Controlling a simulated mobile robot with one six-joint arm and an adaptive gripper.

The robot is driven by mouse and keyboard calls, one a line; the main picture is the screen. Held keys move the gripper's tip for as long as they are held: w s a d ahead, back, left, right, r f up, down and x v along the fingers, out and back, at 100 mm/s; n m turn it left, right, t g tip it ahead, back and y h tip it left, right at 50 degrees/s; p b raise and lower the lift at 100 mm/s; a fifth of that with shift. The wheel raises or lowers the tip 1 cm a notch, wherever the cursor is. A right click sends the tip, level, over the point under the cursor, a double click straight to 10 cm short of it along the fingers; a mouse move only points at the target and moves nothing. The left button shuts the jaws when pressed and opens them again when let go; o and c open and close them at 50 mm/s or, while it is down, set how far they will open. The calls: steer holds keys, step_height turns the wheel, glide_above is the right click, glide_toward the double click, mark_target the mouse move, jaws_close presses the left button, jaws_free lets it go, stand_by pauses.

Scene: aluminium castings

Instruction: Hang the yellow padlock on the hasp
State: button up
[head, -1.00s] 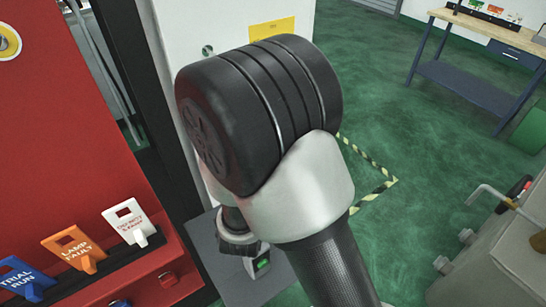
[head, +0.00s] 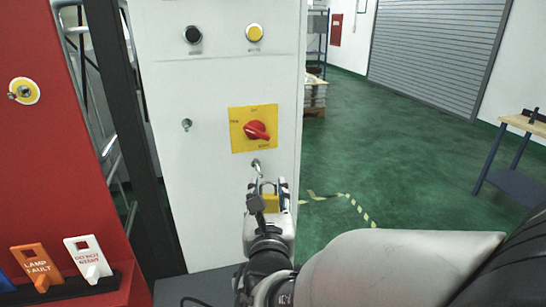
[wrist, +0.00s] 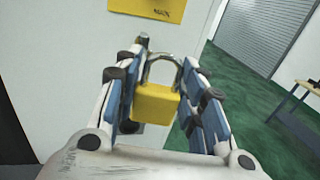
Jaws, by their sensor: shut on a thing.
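The yellow padlock (wrist: 155,103) is between the fingers of my gripper (wrist: 158,95) in the wrist view, with its metal shackle (wrist: 163,68) pointing up. In the head view, my gripper (head: 266,198) is shut on the yellow padlock (head: 270,203) in front of the white cabinet. The hasp (head: 256,168) is a small metal fitting below the red rotary switch (head: 257,131) on its yellow plate. The shackle is just below and close to the hasp in the head view. I cannot tell whether they touch.
The white cabinet (head: 215,230) also carries a small metal lock (head: 187,125), a black button and a yellow button. A red panel (head: 30,170) with hanging tags (head: 88,258) stands at left. Green floor is open at right, with a workbench (head: 515,185) at the edge.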

steer(key=shift+w+a+f+p, duration=0.15)
steer(key=shift+w+a, duration=0.15)
steer(key=shift+w, duration=0.85)
steer(key=shift+w+a+f+p, duration=0.1)
steer(key=shift+w+a+p, duration=0.15)
steer(key=shift+w, duration=0.85)
steer(key=shift+w+a+f+p, duration=0.1)
steer(key=shift+w+a, duration=0.25)
steer(key=shift+w, duration=0.8)
steer(key=shift+w+a+f+b, duration=0.2)
steer(key=shift+w+f+b, duration=0.25)
steer(key=shift+w+b, duration=0.25)
steer(key=o, duration=1.2)
